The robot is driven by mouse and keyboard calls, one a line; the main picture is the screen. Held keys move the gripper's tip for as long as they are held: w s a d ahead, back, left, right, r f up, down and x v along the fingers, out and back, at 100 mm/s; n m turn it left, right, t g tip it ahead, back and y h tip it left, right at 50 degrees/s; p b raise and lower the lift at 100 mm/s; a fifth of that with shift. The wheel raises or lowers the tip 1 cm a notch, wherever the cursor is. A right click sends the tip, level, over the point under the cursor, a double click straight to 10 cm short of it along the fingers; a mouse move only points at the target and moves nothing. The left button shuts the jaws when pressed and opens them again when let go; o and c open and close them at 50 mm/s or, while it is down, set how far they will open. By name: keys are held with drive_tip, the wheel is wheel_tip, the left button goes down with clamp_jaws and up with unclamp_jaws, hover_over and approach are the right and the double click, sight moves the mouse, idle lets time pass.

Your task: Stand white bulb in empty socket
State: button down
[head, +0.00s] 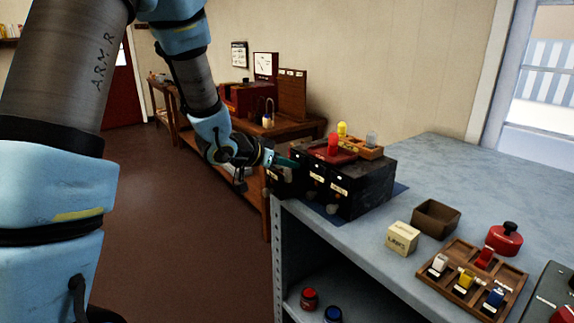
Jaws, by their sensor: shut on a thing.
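A pale, whitish bulb (372,138) stands at the right end of the orange-brown wooden block on top of the black cabinet (362,190). A yellow bulb (342,128) and a red bulb (333,143) stand to its left, the red one over a dark red tray (322,153). A small pale rounded thing (331,209) shows low at the cabinet's front; I cannot tell what it is. My gripper (287,162) is at the cabinet's left end, left of the bulbs. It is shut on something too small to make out. I cannot make out an empty socket.
The cabinet stands on a blue mat at the left of the grey bench (430,180). Nearer are a cream box (402,238), an open brown box (436,218), a red canister (504,238) and a wooden tray (455,290) with coloured pieces. The bench's back right is clear.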

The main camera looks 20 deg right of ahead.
drive_tip(key=shift+f, duration=0.2)
drive_tip(key=shift+f+b, duration=0.4)
drive_tip(key=shift+f, duration=0.15)
drive_tip(key=shift+f, duration=0.1)
drive_tip(key=c, duration=0.7)
unclamp_jaws()
drive_tip(key=shift+o, duration=0.2)
